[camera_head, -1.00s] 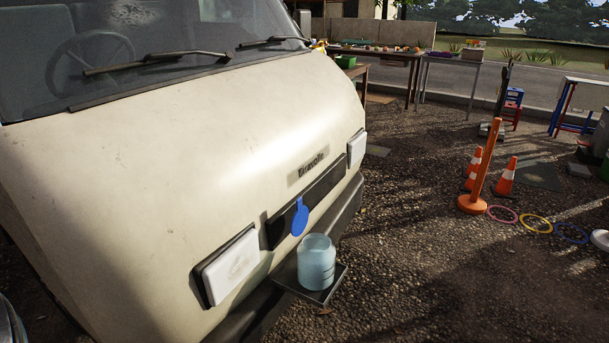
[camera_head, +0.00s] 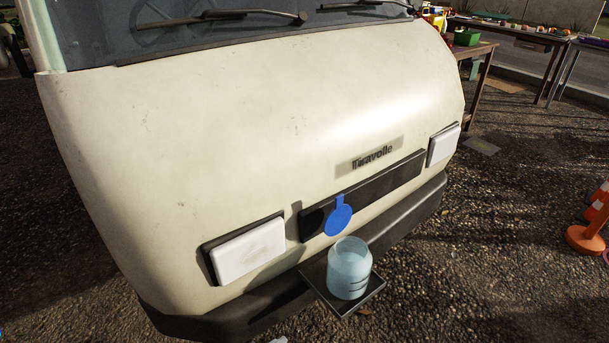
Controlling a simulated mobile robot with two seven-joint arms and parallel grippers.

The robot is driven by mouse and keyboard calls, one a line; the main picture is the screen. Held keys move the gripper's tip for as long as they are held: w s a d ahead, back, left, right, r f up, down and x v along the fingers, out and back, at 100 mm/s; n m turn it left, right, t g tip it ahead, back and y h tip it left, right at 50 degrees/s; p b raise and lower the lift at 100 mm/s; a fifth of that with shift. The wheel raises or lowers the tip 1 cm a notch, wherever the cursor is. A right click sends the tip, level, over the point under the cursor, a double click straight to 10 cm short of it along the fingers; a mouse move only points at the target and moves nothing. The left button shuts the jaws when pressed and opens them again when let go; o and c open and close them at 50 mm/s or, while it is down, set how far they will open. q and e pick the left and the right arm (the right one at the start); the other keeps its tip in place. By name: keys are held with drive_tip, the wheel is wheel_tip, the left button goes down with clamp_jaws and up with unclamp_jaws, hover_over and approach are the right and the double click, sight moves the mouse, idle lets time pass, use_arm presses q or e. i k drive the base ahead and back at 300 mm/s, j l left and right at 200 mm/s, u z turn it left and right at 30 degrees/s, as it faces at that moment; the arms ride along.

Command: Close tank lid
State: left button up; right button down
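A blue round lid (camera_head: 338,217) hangs at the front of a cream van (camera_head: 250,130), against the dark grille strip and just above and behind a pale blue, translucent tank (camera_head: 349,269). The tank stands upright with its round top uncovered. It rests on a dark square tray (camera_head: 369,294) that juts out from the van's bumper. The lid is apart from the tank's rim in this view. Neither of my grippers shows in the head view.
The dark bumper (camera_head: 418,213) runs along the van's front. Gravel ground (camera_head: 480,270) in front of it is mostly clear. An orange post (camera_head: 587,238) stands at the right edge. Wooden tables (camera_head: 510,32) with items stand at the back right.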

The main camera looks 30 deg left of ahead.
sight(337, 219)
drive_tip(key=i+l+u, duration=0.15)
drive_tip(key=u, duration=0.25)
drive_tip(key=i+l+u, duration=0.15)
drive_tip(key=u, duration=0.3)
drive_tip(key=l+u, duration=0.4)
drive_tip(key=i+l+u, duration=0.1)
drive_tip(key=u, duration=0.35)
drive_tip(key=l+u, duration=0.4)
